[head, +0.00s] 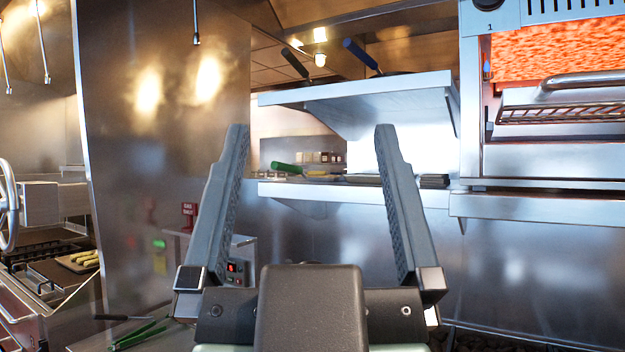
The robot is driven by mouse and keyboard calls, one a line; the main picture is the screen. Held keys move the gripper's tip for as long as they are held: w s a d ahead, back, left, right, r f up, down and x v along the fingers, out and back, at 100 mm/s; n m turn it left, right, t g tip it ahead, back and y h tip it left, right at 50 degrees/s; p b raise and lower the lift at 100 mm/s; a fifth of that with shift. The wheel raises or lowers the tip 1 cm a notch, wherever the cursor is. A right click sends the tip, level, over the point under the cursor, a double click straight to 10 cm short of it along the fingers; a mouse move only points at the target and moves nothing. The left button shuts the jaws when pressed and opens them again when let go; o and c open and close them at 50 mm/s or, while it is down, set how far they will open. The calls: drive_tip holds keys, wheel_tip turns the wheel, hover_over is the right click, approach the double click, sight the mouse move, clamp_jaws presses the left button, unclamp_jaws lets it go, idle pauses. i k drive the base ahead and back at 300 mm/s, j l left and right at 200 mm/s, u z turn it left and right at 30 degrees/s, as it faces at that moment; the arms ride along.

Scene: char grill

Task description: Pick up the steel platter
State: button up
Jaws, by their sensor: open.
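Flat, dark metal pieces (434,181) lie on this ledge just right of the right finger. More flat metal (362,178) lies between the fingers, partly hidden by the right finger. One of these could be the steel platter, but they are seen edge-on and too small to tell. Nothing touches the fingers.
A green-handled tool (286,168) lies on the ledge. Dark and blue handles (361,55) stick up from the upper shelf (365,88). A glowing broiler (555,55) is at right. A tall steel panel (150,130) stands at left, with a grill (45,265) beyond it.

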sight(276, 165)
drive_tip(key=z, duration=0.45)
drive_tip(key=i+j+z, duration=0.1)
drive_tip(key=j+z, duration=0.15)
drive_tip(key=z, duration=0.15)
drive_tip(key=i+j+z, duration=0.1)
drive_tip(key=j+z, duration=0.15)
drive_tip(key=z, duration=0.2)
drive_tip(key=j+z, duration=0.6)
drive_tip(key=z, duration=0.25)
drive_tip(key=j+z, duration=0.1)
drive_tip(key=j, duration=0.3)
drive_tip(key=k+j+z, duration=0.1)
drive_tip(key=j, duration=0.35)
drive_tip(key=j+z, duration=0.1)
drive_tip(key=j, duration=0.3)
drive_tip(key=k+j, duration=0.15)
drive_tip(key=j, duration=0.25)
drive_tip(key=k+j+z, duration=0.15)
drive_tip(key=j, duration=0.3)
drive_tip(key=j+z, duration=0.1)
drive_tip(key=j, duration=0.65)
drive_tip(key=i+j, duration=0.1)
drive_tip(key=j, duration=0.3)
